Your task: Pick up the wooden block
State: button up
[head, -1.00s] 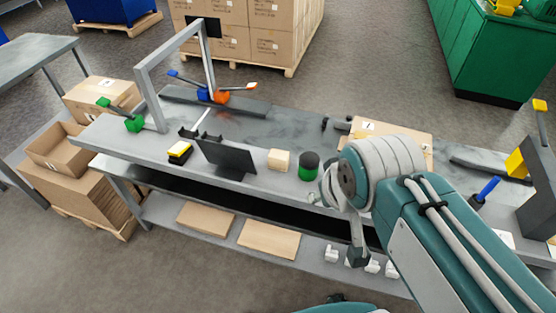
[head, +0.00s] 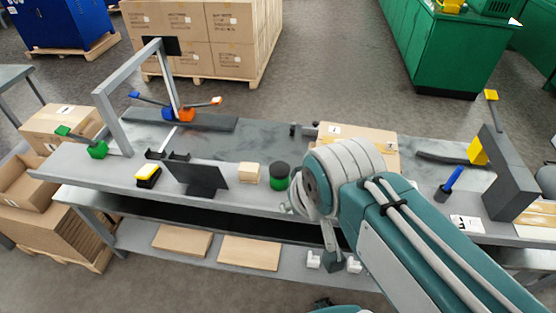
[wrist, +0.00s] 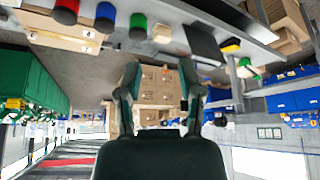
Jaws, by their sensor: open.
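The wooden block (head: 249,173) is a small pale cube on the grey workbench, between a black upright panel and a green cylinder with a dark top. It also shows in the wrist view (wrist: 162,33), near the upper edge, beyond the fingers. My gripper (wrist: 160,88) is open and empty in the wrist view, its two fingers wide apart. The block is apart from both fingers. In the head view my arm reaches over the right half of the bench, and the fingers cannot be made out clearly.
The green cylinder (head: 279,177) stands close to the block's right and the black panel (head: 197,178) to its left. A yellow-and-black block (head: 148,176) lies farther left. A grey frame (head: 112,122) rises at the bench's left end. A flat cardboard box (head: 385,147) lies behind my arm.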

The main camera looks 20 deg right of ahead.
aim_at(248, 172)
jog(key=i+j+z, duration=0.25)
jog(key=j, duration=0.35)
jog(key=i+j+z, duration=0.1)
jog(key=i+j, duration=0.15)
jog(key=i+j+z, duration=0.1)
jog(key=j, duration=0.35)
